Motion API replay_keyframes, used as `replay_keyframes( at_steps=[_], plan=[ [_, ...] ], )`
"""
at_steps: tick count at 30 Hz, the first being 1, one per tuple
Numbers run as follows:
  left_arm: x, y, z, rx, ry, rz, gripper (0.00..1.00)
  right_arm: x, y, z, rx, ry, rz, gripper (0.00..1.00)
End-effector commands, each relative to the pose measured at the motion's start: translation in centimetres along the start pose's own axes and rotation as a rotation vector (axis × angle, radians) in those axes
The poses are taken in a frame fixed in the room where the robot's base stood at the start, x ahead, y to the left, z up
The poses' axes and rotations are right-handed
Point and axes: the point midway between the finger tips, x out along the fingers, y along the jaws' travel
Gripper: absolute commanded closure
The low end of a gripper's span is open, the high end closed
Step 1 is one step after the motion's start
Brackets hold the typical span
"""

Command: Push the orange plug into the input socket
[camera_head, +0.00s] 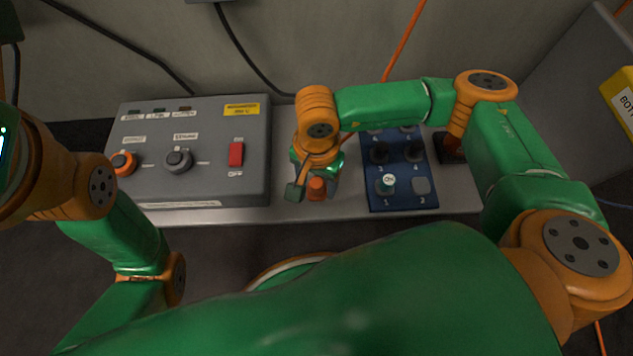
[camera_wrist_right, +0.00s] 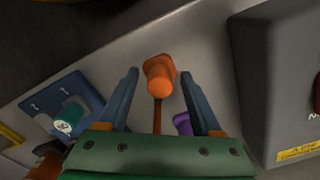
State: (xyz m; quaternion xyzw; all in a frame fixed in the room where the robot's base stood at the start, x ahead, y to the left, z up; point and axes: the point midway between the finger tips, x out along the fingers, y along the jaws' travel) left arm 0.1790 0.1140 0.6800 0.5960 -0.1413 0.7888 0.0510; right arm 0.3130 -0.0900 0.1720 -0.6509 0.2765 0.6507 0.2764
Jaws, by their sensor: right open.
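The orange plug (camera_head: 317,188) stands near the front edge of the grey bench, between the grey control box and the blue panel. In the right wrist view the orange plug (camera_wrist_right: 159,76) shows between the fingertips of my right gripper (camera_wrist_right: 160,82), with a visible gap on each side. An orange cord or stem shows below it. In the head view my right gripper (camera_head: 314,180) is at the plug, partly hidden by its own wrist. It is open and empty. I cannot make out the input socket. My left gripper is out of view; only its arm shows.
A grey control box (camera_head: 212,185) with knobs and a red switch (camera_head: 236,154) stands left. A blue panel (camera_head: 400,199) with sockets and a teal plug (camera_head: 388,184) lies right. A purple piece (camera_wrist_right: 183,124) shows beside a right finger.

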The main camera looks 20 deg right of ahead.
Motion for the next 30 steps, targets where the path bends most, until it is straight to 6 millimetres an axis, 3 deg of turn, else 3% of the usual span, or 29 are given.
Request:
replay_keyframes(
  at_steps=[17,20,25,30],
  plan=[
    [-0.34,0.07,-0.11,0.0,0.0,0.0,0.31,0.0,-0.01,0.0,0.0,0.0,-0.001,0.34],
    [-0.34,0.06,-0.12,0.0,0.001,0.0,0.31,0.0,0.0,0.0,0.0,0.0,0.0,0.55],
    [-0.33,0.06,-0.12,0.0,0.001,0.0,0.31,0.0,0.0,0.01,0.0,0.0,0.0,1.0],
    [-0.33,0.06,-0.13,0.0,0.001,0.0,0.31,0.01,0.0,0.01,0.0,0.0,0.0,1.0]
  ],
)
